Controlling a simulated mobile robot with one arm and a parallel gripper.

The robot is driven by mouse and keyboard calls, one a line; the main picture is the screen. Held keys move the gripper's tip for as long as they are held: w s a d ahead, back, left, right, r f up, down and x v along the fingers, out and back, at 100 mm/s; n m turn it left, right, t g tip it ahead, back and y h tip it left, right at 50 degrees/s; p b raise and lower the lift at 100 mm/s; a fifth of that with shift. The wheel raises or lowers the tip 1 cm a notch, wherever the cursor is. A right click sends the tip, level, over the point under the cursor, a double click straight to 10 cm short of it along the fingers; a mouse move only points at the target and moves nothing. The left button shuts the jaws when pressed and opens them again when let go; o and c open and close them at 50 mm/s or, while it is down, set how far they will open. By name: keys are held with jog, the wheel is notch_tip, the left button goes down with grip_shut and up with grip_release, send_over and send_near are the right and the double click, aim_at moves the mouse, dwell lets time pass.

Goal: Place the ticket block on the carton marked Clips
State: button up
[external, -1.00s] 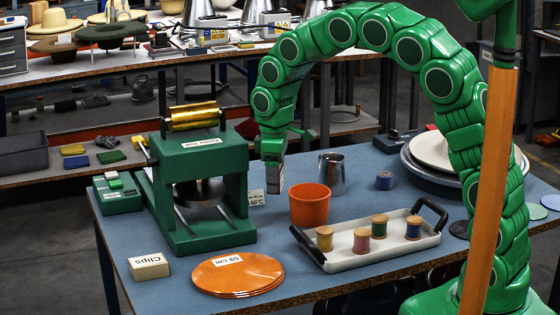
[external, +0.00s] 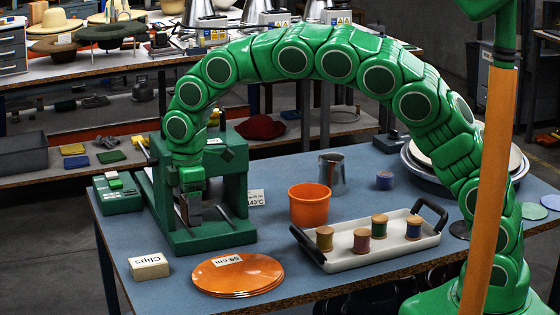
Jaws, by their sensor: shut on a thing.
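The carton marked Clips (external: 149,265) is a small pale box on the front left of the blue table, with its lettering upside down in this view. My gripper (external: 190,215) hangs pointing down in front of the green press, behind and to the right of the carton and above it. It is shut on a small dull block, the ticket block (external: 195,213). The fingers and the dark press behind make the block's outline hard to see. The gripper and block are apart from the carton.
The green press (external: 235,190) stands close behind my gripper. Orange discs (external: 238,275) lie right of the carton. An orange cup (external: 309,205), a metal jug (external: 331,168) and a tray of spools (external: 340,258) stand farther right. The tabletop between press and carton is clear.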

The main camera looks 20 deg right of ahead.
jog(key=w+a+f, duration=0.4)
jog(key=w+a, duration=0.1)
jog(key=a, duration=0.1)
send_over(148, 260)
jog(key=shift+s+f, duration=0.15)
jog(key=shift+f, duration=2.45)
jog(key=shift+f, duration=1.7)
jog(key=shift+f, duration=0.15)
jog(key=o, duration=1.1)
jog(key=shift+c, duration=0.2)
